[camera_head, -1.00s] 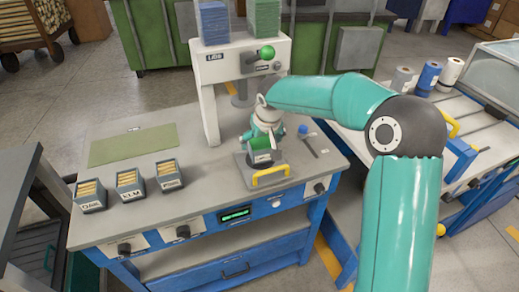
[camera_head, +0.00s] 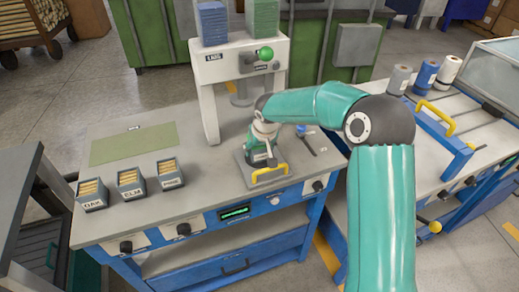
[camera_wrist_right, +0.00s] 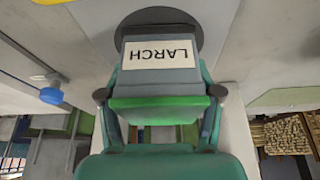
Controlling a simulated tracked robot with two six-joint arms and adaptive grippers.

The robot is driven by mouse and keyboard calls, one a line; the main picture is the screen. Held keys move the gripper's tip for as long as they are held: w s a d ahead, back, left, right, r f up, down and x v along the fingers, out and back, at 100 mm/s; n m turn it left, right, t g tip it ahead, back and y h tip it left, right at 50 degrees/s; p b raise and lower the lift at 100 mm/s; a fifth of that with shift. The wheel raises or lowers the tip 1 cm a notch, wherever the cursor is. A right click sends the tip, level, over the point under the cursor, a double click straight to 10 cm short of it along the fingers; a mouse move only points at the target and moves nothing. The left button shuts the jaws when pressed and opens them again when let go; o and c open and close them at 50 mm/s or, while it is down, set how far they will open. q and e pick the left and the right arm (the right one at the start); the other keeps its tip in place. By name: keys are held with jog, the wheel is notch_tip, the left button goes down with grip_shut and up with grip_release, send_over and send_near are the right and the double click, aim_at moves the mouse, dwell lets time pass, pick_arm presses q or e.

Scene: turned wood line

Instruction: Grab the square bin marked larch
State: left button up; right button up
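The square bin marked LARCH (camera_wrist_right: 160,80) fills the middle of the right wrist view, its white label (camera_wrist_right: 161,54) upside down there. In the head view the bin (camera_head: 258,160) is mostly hidden under my right gripper (camera_head: 263,146). It sits on the grey plate (camera_head: 243,177) with the yellow handle, below the white press. The fingers of my right gripper, also in the wrist view (camera_wrist_right: 160,88), lie along both sides of the bin. I cannot tell whether they press on it. My left gripper is not in view.
Three similar bins of wood pieces stand at the left of the bench: OAK (camera_head: 92,195), ELM (camera_head: 131,184) and one with an unreadable label (camera_head: 170,174). The white press (camera_head: 213,75) rises behind. A blue knob (camera_head: 301,130) lies close right.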

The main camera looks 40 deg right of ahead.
jog(key=c, duration=0.5)
jog(key=shift+c, duration=0.2)
jog(key=shift+r, duration=0.15)
